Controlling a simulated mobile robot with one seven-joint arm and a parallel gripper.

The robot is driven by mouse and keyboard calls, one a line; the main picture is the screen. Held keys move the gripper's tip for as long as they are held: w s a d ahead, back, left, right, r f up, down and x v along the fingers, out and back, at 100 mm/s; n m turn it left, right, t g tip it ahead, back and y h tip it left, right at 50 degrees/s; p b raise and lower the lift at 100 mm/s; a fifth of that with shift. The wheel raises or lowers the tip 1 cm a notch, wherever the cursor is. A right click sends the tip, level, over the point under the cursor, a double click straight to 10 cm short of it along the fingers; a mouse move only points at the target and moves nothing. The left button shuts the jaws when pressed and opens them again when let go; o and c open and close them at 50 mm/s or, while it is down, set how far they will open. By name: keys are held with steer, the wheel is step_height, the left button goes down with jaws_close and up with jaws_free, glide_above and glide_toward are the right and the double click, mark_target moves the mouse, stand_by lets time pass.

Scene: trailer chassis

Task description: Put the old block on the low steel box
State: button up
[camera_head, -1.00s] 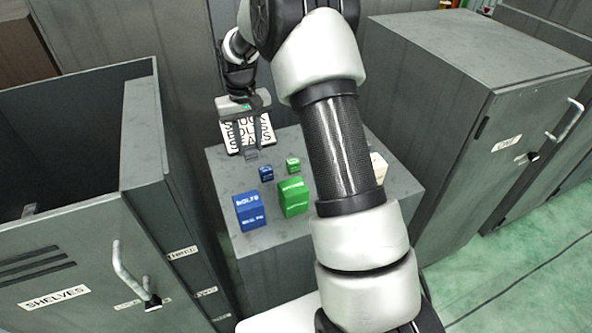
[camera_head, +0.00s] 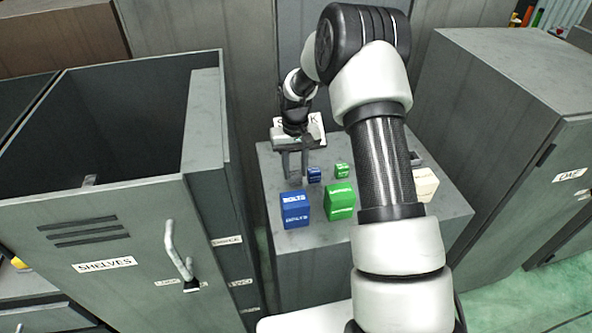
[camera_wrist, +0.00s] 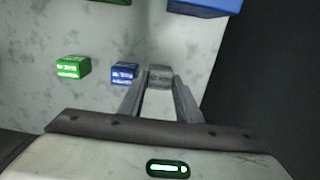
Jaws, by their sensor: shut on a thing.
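A small grey block (camera_wrist: 160,76), which looks like the old block, is between my fingertips in the wrist view. My gripper (camera_wrist: 160,82) is shut on it. In the head view my gripper (camera_head: 294,172) points down over the grey steel box (camera_head: 310,250), left of a small blue block (camera_head: 314,174); the held block is hard to make out there. I cannot tell whether the held block touches the top. This steel box is lower than the cabinets beside it and several blocks stand on it.
A big blue block (camera_head: 296,209), a big green block (camera_head: 340,202), a small green block (camera_head: 342,170) and a cream block (camera_head: 426,184) share the top. A lettered white thing (camera_head: 312,124) stands behind. An open-topped cabinet (camera_head: 100,225) is left, a tall cabinet (camera_head: 500,150) right.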

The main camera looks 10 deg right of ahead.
steer(key=shift+f, duration=0.35)
steer(key=o, duration=0.8)
steer(key=shift+o, duration=0.2)
